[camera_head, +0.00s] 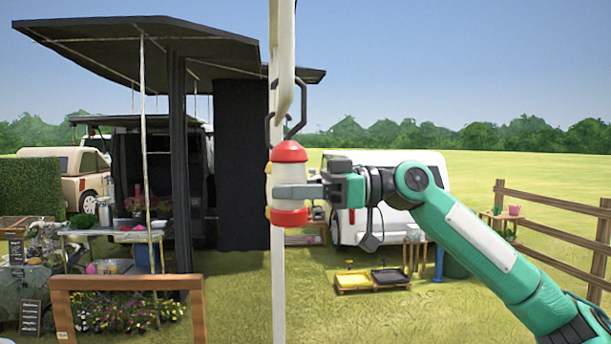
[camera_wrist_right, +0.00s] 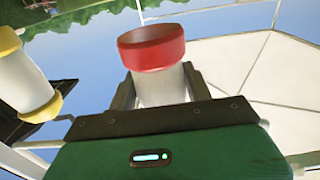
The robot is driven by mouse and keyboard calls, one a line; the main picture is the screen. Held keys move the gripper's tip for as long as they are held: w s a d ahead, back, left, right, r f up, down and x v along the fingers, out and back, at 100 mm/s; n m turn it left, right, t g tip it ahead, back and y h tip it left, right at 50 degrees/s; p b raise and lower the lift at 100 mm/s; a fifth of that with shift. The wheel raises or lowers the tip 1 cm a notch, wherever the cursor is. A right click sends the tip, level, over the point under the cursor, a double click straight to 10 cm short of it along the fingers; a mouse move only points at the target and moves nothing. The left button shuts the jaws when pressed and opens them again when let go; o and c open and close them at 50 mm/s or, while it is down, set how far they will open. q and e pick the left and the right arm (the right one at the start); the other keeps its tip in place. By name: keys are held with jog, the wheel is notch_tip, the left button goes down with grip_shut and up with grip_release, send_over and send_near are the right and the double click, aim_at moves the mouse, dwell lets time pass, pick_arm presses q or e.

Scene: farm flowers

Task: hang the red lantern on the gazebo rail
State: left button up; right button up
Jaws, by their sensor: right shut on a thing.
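The red lantern (camera_head: 290,153) has red ends and a pale body, and hangs upright in the middle of the head view. My right gripper (camera_head: 290,192) is shut around its body from the right. In the right wrist view the red lantern (camera_wrist_right: 151,48) sits between both fingers of my right gripper (camera_wrist_right: 160,90). A dark hook rises from the lantern beside the white gazebo rail (camera_head: 286,60); I cannot tell whether it bears on the rail. A yellow-ended lantern (camera_wrist_right: 28,78) is close by in the wrist view, mostly hidden behind the red one in the head view. My left gripper is out of view.
The white canopy (camera_wrist_right: 270,85) fills the right of the wrist view. A brown wooden frame (camera_head: 125,283) stands low at left. A white vehicle (camera_head: 385,175) and wooden fence (camera_head: 550,205) are farther back.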

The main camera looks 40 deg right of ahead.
aim_at(283, 212)
jog(key=shift+w+a+r+p, duration=0.2)
jog(key=shift+w+a+p, duration=0.15)
jog(key=shift+a+p, duration=0.3)
notch_tip(283, 212, down, 3)
jog(key=b, duration=0.4)
jog(key=shift+d+f, duration=0.1)
jog(key=shift+f, duration=0.15)
jog(key=shift+f+b, duration=0.35)
jog(key=shift+b, duration=0.4)
jog(key=o, duration=1.3)
jog(key=shift+c, duration=0.2)
